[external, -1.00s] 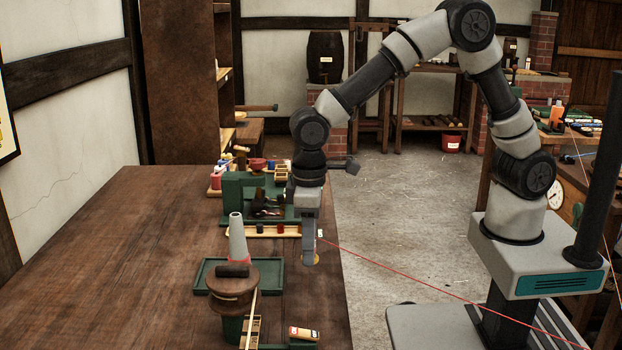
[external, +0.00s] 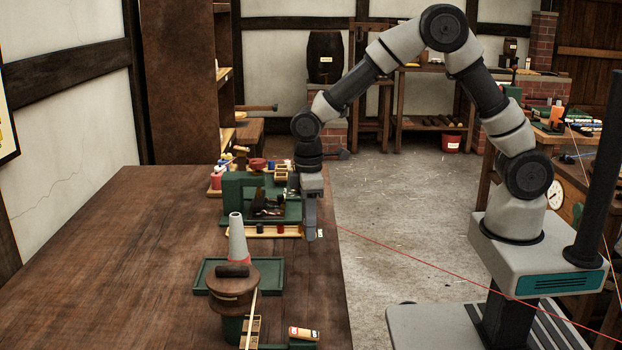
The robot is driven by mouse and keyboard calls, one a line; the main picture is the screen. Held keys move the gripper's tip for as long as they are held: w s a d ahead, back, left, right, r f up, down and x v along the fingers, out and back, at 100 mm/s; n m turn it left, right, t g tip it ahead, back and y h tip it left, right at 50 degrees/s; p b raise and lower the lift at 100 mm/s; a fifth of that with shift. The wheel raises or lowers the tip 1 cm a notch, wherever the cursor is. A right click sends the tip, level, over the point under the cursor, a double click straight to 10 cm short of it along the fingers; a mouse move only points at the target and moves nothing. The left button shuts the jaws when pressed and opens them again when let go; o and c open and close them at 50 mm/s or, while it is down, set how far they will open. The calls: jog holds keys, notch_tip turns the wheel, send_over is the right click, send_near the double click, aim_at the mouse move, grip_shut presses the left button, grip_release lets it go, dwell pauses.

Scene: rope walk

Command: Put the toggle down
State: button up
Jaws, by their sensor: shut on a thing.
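My gripper (external: 311,232) points straight down over the right edge of the wooden bench, at the right end of a long pale wooden tray (external: 240,233). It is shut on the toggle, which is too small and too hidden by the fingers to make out. I cannot tell whether the toggle touches the tray or the bench. Several small dark and reddish pieces stand along the tray. A small pale piece (external: 320,233) shows just right of the fingers.
A green machine (external: 236,190) stands behind the tray. A grey cone (external: 237,238) on a green tray (external: 210,274) and a round brown block (external: 232,284) stand in front. A red line runs right from near the gripper. The bench's left (external: 120,260) is clear.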

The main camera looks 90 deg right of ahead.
jog(key=shift+f+b, duration=0.3)
jog(key=shift+f, duration=1.8)
jog(key=shift+f, duration=0.1)
jog(key=o, duration=1)
jog(key=shift+o, duration=0.2)
